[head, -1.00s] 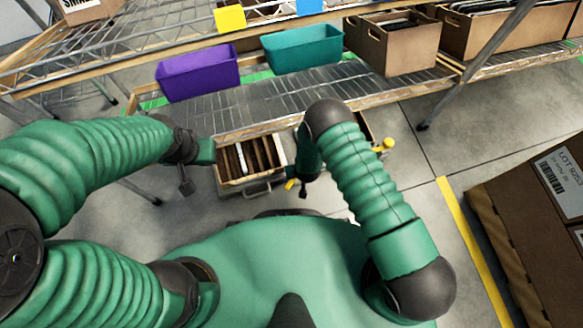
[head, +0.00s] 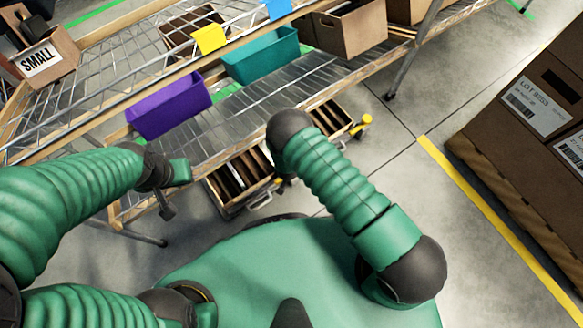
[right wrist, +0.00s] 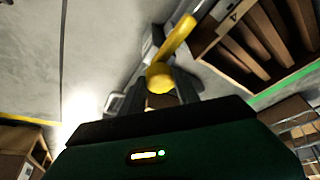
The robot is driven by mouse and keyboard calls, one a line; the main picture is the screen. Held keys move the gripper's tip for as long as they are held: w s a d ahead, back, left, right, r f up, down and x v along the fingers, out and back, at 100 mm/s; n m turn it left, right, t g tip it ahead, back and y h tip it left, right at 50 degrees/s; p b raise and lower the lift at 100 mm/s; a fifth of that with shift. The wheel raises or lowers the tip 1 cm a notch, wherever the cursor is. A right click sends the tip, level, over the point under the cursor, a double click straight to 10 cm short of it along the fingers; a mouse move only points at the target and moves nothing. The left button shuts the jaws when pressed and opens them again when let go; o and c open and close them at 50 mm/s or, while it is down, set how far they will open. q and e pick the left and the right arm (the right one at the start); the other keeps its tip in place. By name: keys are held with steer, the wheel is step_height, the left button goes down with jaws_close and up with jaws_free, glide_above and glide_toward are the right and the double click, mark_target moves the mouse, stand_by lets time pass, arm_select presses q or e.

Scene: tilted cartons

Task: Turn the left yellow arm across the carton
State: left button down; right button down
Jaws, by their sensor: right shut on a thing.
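The left yellow arm (right wrist: 178,38) is a yellow bar with a rounded knob, seen in the right wrist view beside a slotted carton (right wrist: 228,22). My right gripper (right wrist: 160,82) is shut on the knob, one dark finger on each side. In the head view this gripper and the left yellow arm are hidden behind my right arm. The open slotted carton (head: 214,190) sits tilted below the shelf edge there. My left gripper (head: 166,207) hangs left of this carton, apart from it; its jaw opening is unclear.
A second slotted carton (head: 347,113) with another yellow arm (head: 365,121) stands to the right. A wire shelf holds a purple bin (head: 170,105) and a teal bin (head: 262,57). Large brown boxes (head: 530,100) stand at right beyond a yellow floor line (head: 480,200). The floor between is clear.

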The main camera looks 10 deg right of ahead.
steer(key=shift+a, duration=0.1)
arm_select(q)
steer(key=shift+a+f, duration=0.1)
steer(key=shift+a, duration=0.15)
steer(key=shift+d, duration=0.15)
arm_select(e)
steer(key=c, duration=0.9)
jaws_free()
